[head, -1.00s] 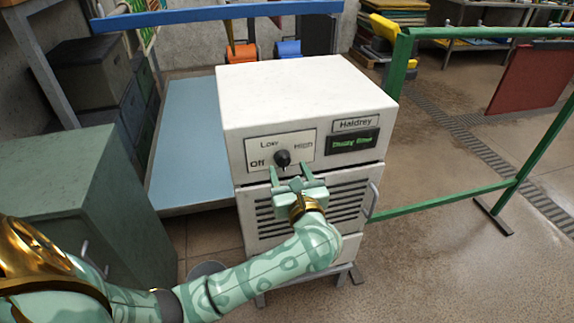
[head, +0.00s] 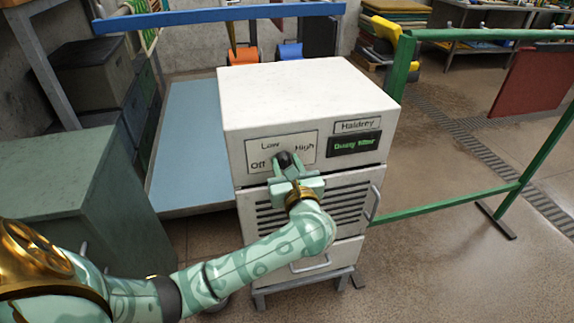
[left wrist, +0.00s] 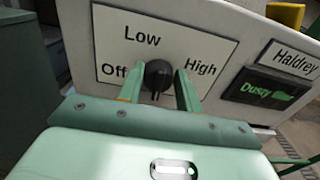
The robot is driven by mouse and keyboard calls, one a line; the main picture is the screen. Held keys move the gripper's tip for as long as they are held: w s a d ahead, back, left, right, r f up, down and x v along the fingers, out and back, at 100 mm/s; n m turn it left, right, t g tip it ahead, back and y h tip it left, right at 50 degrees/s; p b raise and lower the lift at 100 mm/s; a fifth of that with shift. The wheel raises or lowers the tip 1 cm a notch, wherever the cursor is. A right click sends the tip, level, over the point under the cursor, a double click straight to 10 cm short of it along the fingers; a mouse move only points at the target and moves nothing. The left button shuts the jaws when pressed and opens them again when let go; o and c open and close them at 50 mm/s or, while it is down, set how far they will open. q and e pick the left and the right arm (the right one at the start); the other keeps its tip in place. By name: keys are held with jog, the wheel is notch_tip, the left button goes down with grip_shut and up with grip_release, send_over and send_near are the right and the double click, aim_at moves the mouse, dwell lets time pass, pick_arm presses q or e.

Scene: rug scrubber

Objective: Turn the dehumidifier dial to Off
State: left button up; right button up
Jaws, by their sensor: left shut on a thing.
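The dehumidifier (head: 300,95) is a white box with a black dial (head: 284,157) on its front panel. The labels Off, Low and High stand around the dial, with Off at the left, Low above and High at the right. The dial also shows in the left wrist view (left wrist: 158,75). My left gripper (head: 288,165) is at the dial from the front and below, shut on it with one finger on each side. The fingers show in the left wrist view (left wrist: 158,88). I cannot tell which label the dial points to. My right gripper is not in view.
A dark display (head: 354,144) sits right of the dial panel under a Haldrey label. A green cabinet (head: 75,190) stands at the left and a green rail (head: 440,200) at the right. A drawer handle (head: 374,203) sticks out on the dehumidifier's right side.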

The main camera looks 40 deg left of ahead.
pick_arm(q)
jog(key=shift+f+n+b, duration=0.35)
jog(key=shift+n+b, duration=0.55)
jog(key=shift+b, duration=0.25)
jog(key=n+b, duration=0.4)
jog(key=b, duration=0.1)
jog(key=n+b, duration=0.2)
jog(key=n, duration=0.1)
jog(key=shift+s+a+f, duration=0.2)
jog(key=shift+s+f, duration=0.05)
jog(key=shift+n+b, duration=0.4)
jog(key=shift+b, duration=0.15)
jog(key=shift+n+b, duration=0.9)
jog(key=shift+b, duration=0.1)
jog(key=shift+s+r+n, duration=0.1)
jog(key=shift+r+n, duration=0.05)
jog(key=shift+n, duration=0.15)
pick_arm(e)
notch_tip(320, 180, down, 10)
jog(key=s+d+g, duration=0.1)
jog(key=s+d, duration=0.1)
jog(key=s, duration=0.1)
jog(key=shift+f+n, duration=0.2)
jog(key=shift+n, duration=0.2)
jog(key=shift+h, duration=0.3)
pick_arm(q)
jog(key=o, duration=1)
jog(key=shift+r, duration=0.1)
